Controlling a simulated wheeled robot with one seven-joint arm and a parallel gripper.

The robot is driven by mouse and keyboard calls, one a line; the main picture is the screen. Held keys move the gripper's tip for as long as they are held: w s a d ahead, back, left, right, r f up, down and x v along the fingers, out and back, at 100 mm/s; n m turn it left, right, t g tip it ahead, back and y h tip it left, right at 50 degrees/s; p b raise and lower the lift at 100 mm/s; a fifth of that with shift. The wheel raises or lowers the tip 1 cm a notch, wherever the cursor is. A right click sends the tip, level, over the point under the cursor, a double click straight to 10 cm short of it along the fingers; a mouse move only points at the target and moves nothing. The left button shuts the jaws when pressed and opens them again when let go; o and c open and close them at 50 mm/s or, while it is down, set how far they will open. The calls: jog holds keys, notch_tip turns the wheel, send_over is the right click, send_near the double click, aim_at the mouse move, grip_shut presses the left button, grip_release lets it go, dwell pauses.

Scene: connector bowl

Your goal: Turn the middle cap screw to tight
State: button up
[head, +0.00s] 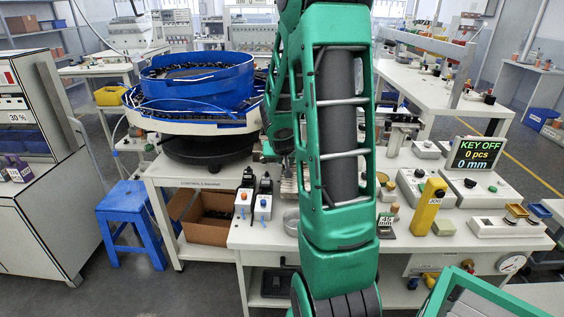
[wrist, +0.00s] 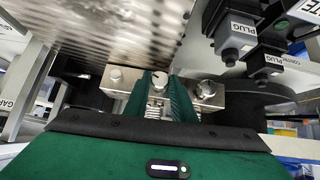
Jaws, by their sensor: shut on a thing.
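In the wrist view a metal block (wrist: 124,83) carries a row of round-headed cap screws. The middle cap screw (wrist: 158,77) sits between the green fingers of my gripper (wrist: 160,90), which is shut on it. A dark mark shows on its head; I cannot tell how tight it is. The left cap screw (wrist: 115,73) and the right cap screw (wrist: 205,89) are free on either side. In the head view my green arm hides the gripper and the screws.
A ribbed metal surface (wrist: 90,35) rises close behind the block. Grey boxes labelled PLUG (wrist: 236,40) hang at the right. In the head view, the blue feeder bowl (head: 200,82) stands left of my arm and a KEY OFF display (head: 476,154) stands at the right.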

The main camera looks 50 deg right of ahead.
jog(key=shift+s+d+m+t+y, duration=0.2)
jog(key=shift+m+t+y, duration=0.35)
jog(key=shift+t, duration=0.25)
jog(key=shift+t+y, duration=0.3)
jog(key=shift+y, duration=0.05)
jog(key=shift+m, duration=0.25)
jog(key=shift+a, duration=0.1)
jog(key=o, duration=1.1)
jog(key=shift+c, duration=0.2)
jog(key=v, duration=1)
jog(key=shift+s, duration=0.2)
jog(key=shift+a+r, duration=0.15)
jog(key=shift+c, duration=0.2)
